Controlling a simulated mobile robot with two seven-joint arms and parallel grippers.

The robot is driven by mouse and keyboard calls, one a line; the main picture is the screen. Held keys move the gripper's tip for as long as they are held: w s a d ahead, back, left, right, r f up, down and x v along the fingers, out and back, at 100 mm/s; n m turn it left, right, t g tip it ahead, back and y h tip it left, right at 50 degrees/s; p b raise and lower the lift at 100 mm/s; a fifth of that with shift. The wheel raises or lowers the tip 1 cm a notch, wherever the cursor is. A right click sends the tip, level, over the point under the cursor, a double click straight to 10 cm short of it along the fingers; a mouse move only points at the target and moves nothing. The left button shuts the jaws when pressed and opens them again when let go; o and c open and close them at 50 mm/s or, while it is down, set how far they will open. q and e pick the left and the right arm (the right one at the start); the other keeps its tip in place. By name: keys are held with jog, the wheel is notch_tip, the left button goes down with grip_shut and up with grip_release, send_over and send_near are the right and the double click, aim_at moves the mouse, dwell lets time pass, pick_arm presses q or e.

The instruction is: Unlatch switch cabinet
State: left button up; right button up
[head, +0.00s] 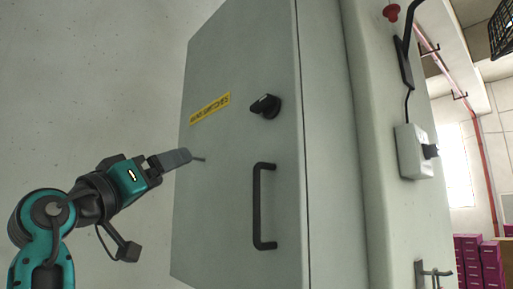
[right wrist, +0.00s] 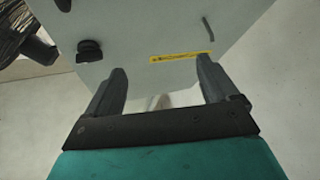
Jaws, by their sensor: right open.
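The grey switch cabinet (head: 222,205) fills the middle of the head view, its door shut against the body as far as I can see. A black rotary knob (head: 265,106) sits on the door above a black bar handle (head: 256,208). A yellow label (head: 210,108) is left of the knob.
A grey switch box (head: 412,150) is mounted on the pale column (head: 368,120) to the right. Magenta boxes (head: 478,258) stand at the far lower right. Left of the cabinet is plain grey surface.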

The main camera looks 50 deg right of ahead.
aim_at(257, 105)
jog(key=s+r+m+g+y, duration=0.1)
jog(key=s+r+m+g, duration=0.6)
jog(key=s, duration=0.3)
jog(key=shift+n, duration=0.4)
jog(key=x, duration=0.4)
jog(key=p+x, duration=0.1)
jog(key=x, duration=0.3)
jog(key=r+p+x, duration=0.1)
jog(key=x, duration=0.3)
jog(key=shift+s+r, duration=0.2)
jog(key=shift+r, duration=0.05)
jog(key=c, duration=1.1)
jog(key=shift+o, duration=0.2)
jog(key=shift+w+m+g, duration=0.1)
jog(key=shift+m+g, duration=0.7)
jog(key=shift+m, duration=0.7)
